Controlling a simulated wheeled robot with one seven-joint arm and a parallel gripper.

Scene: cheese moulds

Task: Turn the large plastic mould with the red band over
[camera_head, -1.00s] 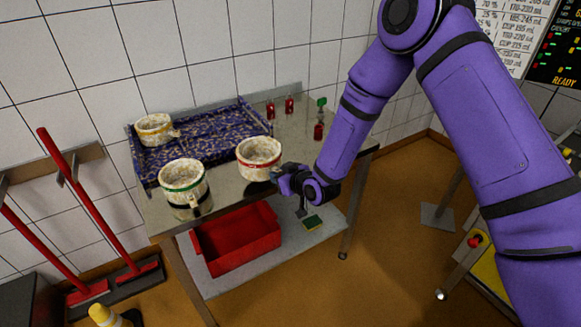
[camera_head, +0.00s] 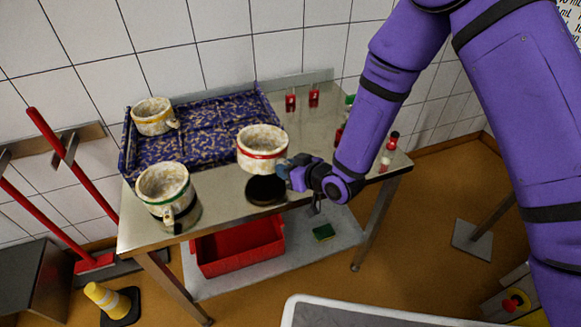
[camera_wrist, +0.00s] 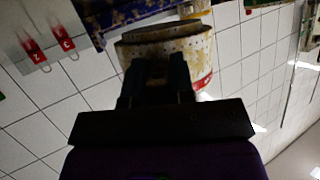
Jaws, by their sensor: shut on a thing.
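The large mould with the red band (camera_head: 263,146) is a whitish, speckled cup, upright with its open top facing up, above the front of the steel table. My gripper (camera_head: 292,171) is shut on its right side in the head view. The fingertips' exact contact is dark and hard to see.
A green-banded mould (camera_head: 165,185) stands at the table's front left. Another mould with a yellowish band (camera_head: 153,113) stands on the blue patterned tray (camera_head: 205,125). Red numbered tags (camera_head: 314,97) stand at the back right. A red bin (camera_head: 240,250) is on the lower shelf.

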